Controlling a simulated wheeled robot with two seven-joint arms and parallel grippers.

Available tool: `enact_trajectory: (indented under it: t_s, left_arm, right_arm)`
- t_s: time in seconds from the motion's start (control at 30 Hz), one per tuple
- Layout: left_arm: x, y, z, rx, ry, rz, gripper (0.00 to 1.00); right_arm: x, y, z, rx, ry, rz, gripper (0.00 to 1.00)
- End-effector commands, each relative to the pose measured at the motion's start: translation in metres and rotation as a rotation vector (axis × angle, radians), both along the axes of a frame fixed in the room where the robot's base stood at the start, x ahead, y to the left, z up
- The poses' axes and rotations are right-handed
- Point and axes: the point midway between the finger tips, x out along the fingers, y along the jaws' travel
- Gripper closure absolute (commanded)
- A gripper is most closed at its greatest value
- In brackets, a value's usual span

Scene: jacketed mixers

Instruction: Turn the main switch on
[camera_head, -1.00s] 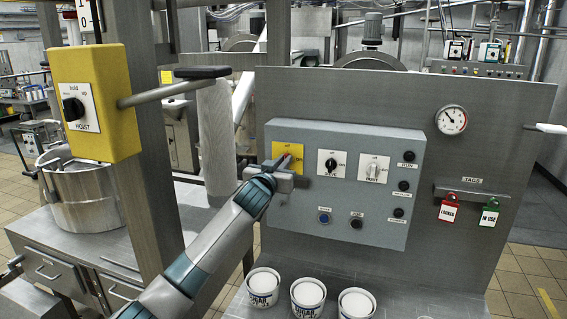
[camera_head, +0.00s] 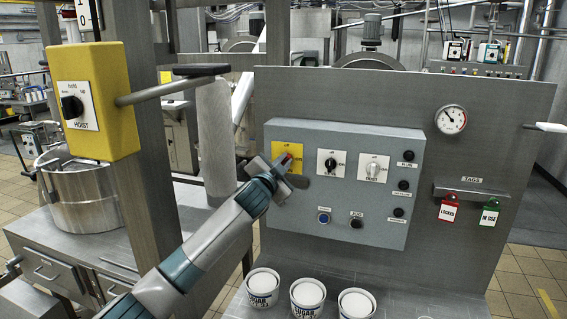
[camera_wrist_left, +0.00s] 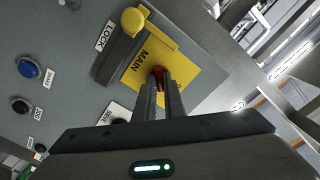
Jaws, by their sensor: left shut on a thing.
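The main switch shows as a small red handle (camera_head: 287,160) on a yellow plate (camera_head: 279,149) at the upper left of the grey control box. In the left wrist view, the red handle (camera_wrist_left: 158,72) stands between the two fingers, over the yellow plate (camera_wrist_left: 195,72) labelled MAIN. My left gripper (camera_head: 286,166) is shut on this handle; its fingers (camera_wrist_left: 160,88) hide part of it. A dark bar with a yellow knob (camera_wrist_left: 133,19) lies beside the plate near a LOCK label. My right gripper is in neither view.
Other knobs (camera_head: 331,163) and push buttons (camera_head: 324,218) sit on the grey box (camera_head: 385,235) close to my left gripper. Several white tubs (camera_head: 308,293) stand below it. A yellow hoist box (camera_head: 95,95) with a protruding bar is at left. Tags (camera_head: 448,210) hang at right.

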Motion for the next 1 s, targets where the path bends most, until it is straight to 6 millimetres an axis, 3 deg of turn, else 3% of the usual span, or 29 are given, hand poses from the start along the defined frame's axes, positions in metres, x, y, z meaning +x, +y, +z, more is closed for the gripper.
enact_trajectory:
  t_s: [0.6,1.0]
  left_arm:
    - [0.000,-0.001,-0.002,0.546,-0.176,-0.001,1.00]
    - [0.000,-0.001,-0.003,0.746,-0.241,-0.001,1.00]
  right_arm:
    - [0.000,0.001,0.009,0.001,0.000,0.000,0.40]
    - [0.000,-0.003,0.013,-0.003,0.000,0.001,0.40]
